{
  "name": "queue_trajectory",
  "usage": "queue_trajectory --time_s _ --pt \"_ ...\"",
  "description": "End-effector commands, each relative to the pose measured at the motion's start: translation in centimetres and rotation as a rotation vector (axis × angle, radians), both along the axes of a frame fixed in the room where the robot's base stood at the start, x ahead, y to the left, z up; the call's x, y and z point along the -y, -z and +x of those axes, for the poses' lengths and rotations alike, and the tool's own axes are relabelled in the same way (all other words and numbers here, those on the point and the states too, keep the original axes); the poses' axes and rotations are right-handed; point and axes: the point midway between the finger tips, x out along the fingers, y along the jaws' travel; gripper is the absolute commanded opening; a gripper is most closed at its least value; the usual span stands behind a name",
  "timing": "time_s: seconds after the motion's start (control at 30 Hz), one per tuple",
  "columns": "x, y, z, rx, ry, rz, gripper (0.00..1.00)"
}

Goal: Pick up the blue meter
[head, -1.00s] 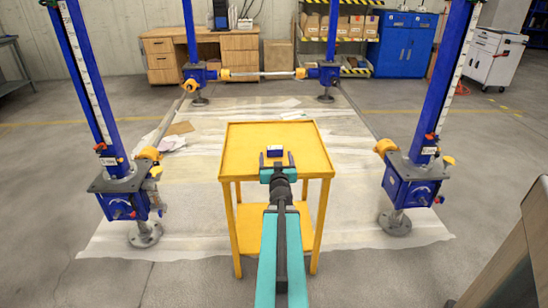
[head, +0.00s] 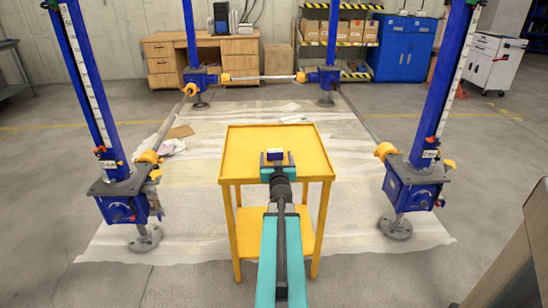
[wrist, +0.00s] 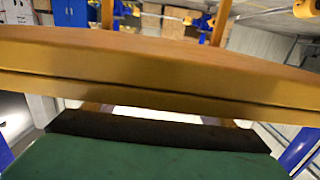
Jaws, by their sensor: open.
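The blue meter (head: 275,153) is a small dark blue block with a pale top face. It sits on the top of the yellow cart (head: 240,160), near the middle. My gripper (head: 277,158) reaches over the near part of the cart top. Its two fingers are apart, one on each side of the meter as seen in the head view; I see no contact. The wrist view shows the yellow cart edge (wrist: 160,70) very close across the picture, and the meter is not seen there.
Blue screw jack columns (head: 90,90) stand at the left, with another column (head: 440,90) at the right and more behind. Pale sheeting (head: 180,200) covers the floor around the cart. The rest of the cart top looks clear.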

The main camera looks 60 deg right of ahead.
Motion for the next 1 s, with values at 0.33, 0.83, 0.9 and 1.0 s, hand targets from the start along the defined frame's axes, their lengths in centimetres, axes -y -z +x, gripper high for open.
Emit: queue_trajectory --time_s 0.33,0.83,0.9,1.0 --pt "2.0 0.2 1.4 0.001 0.0 0.001 0.77" --pt "2.1 0.2 1.5 0.001 0.0 0.001 0.77" --pt "2.1 0.2 1.5 0.001 0.0 0.001 0.77" --pt "2.1 0.2 1.5 0.001 0.0 0.001 0.7"
